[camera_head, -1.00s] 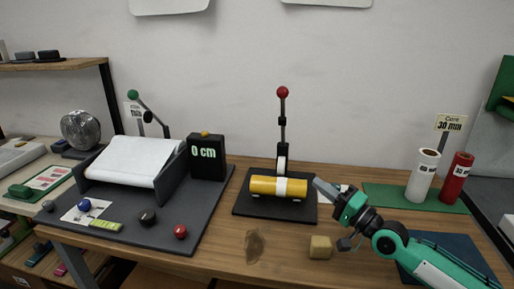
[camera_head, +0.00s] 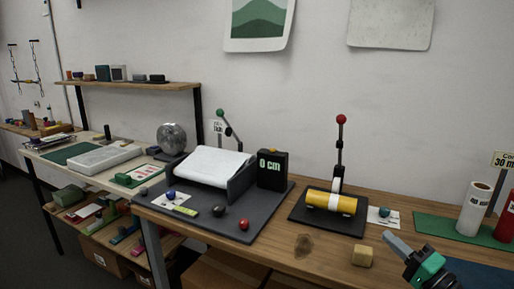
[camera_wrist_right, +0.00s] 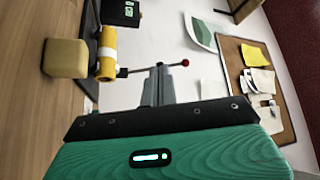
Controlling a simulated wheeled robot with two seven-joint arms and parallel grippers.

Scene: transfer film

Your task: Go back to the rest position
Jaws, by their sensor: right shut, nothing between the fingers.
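My right gripper (camera_head: 398,246) is at the lower right in the head view, above the front right of the wooden table. Its fingers are together with nothing between them. In the right wrist view its fingers (camera_wrist_right: 158,85) show at the middle, pointing away over the scene. My left gripper is in neither view.
A tan block (camera_head: 362,256) sits near the table's front edge, left of the gripper. A grey machine with a white sheet (camera_head: 212,167) and a "0 cm" display (camera_head: 272,168) stands left. A white roll (camera_head: 475,208) and red roll (camera_head: 506,218) stand on a green mat at right.

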